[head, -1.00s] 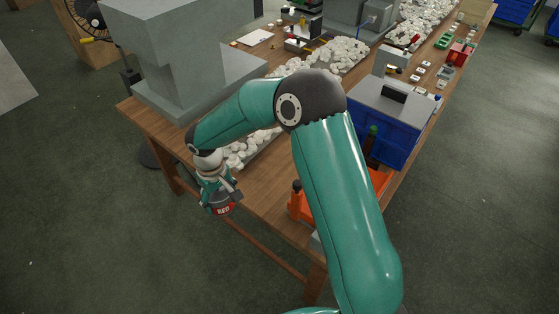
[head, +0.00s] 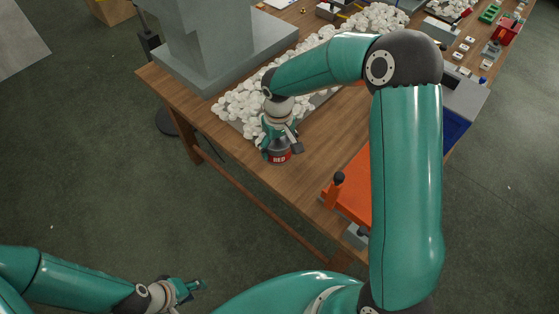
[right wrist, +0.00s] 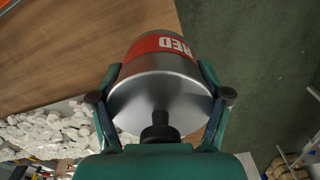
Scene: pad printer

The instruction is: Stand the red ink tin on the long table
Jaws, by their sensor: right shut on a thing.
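The red ink tin (head: 279,157) is a metal tin with a red band lettered RED. My right gripper (head: 279,146) is shut on it, with a finger on each side in the right wrist view (right wrist: 162,100). In the head view the tin appears over the near end of the long table (head: 325,150), a little in from the edge. I cannot tell whether its base touches the wood. In the right wrist view the tin (right wrist: 158,88) hides the table edge behind it. My left gripper (head: 190,287) is low over the floor, away from the table; its finger opening is unclear.
White pebble-like pieces (head: 235,105) lie in a long strip behind the tin. A grey machine (head: 215,50) stands at the left. An orange fixture (head: 350,190) and a blue bin (head: 457,130) are to the right. Bare wood lies between the tin and the orange fixture.

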